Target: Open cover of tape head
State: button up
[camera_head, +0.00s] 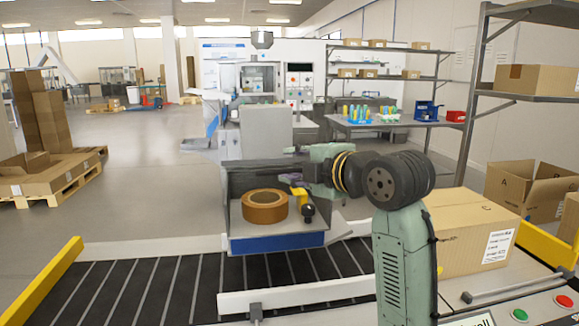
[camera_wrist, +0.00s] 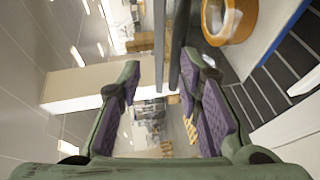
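The tape head (camera_head: 235,225) is a grey open-fronted housing with a blue front strip at the middle of the head view. A brown tape roll (camera_head: 265,205) sits inside it and also shows at the upper right of the wrist view (camera_wrist: 229,18). My gripper (camera_head: 288,166) is at the housing's upper right, pointing left. In the wrist view its purple-padded fingers (camera_wrist: 160,72) are apart. Grey bars (camera_wrist: 175,45) of the tape head extend between them from the top; contact cannot be told. Which part is the cover is not clear; my arm hides part of the housing's right side.
A yellow lever with a black knob (camera_head: 307,210) is beside the roll. The conveyor (camera_head: 130,290) runs below, with a white side rail (camera_head: 290,298). A closed carton (camera_head: 465,235) stands right of my arm. A machine (camera_head: 265,130) stands behind.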

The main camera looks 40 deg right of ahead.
jog(key=s+r+p, duration=0.1)
jog(key=s+r, duration=0.3)
jog(key=s, duration=0.2)
jog(key=shift+s+a, duration=0.35)
jog(key=shift+s, duration=0.05)
dwell(0.6)
jog(key=shift+w+f, duration=0.1)
